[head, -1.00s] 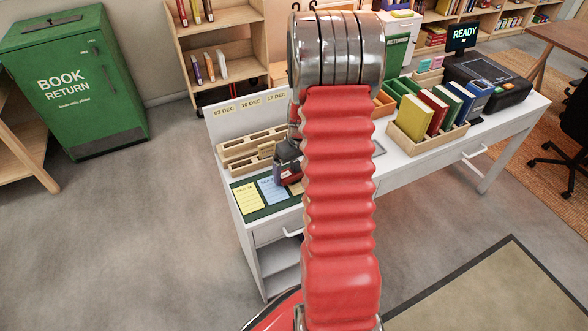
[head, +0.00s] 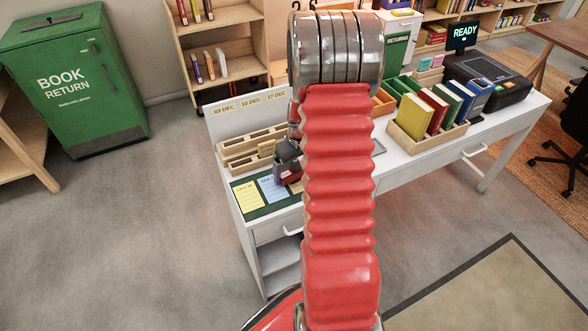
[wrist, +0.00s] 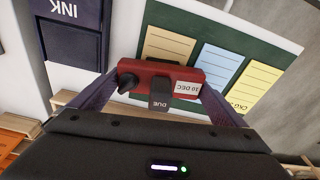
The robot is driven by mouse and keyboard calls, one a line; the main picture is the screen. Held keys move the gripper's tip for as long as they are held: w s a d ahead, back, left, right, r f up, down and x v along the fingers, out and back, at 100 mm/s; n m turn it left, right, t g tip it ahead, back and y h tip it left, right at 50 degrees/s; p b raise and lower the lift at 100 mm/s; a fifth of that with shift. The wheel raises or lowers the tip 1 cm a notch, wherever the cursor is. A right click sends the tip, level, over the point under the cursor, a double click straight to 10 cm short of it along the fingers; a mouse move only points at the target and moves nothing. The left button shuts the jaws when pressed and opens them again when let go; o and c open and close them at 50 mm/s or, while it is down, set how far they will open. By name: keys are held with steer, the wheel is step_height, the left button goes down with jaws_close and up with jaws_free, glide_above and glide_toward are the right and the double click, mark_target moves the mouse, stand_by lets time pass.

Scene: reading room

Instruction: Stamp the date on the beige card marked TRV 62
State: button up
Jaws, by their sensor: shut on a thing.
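My gripper (wrist: 160,88) is shut on a red date stamp (wrist: 188,72). The stamp has a black knob, a dark block reading DUE and a white label reading 10 DEC. The beige card (wrist: 168,44) lies on a green mat (wrist: 270,52), and the stamp covers one end of it in the wrist view. I cannot read its mark or tell whether the stamp touches it. Beside it lie a blue card (wrist: 219,66) and a yellow card (wrist: 252,87). In the head view my gripper (head: 288,166) and arm hide most of the beige card.
A dark ink pad case (wrist: 72,42) marked INK stands beside the mat. A wooden rack (head: 240,155) and a board with dates (head: 246,106) stand behind the cards. A book crate (head: 433,142) and a machine reading READY (head: 493,78) occupy the desk's right side.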

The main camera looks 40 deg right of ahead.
steer(key=shift+r, duration=0.1)
steer(key=shift+r, duration=3.45)
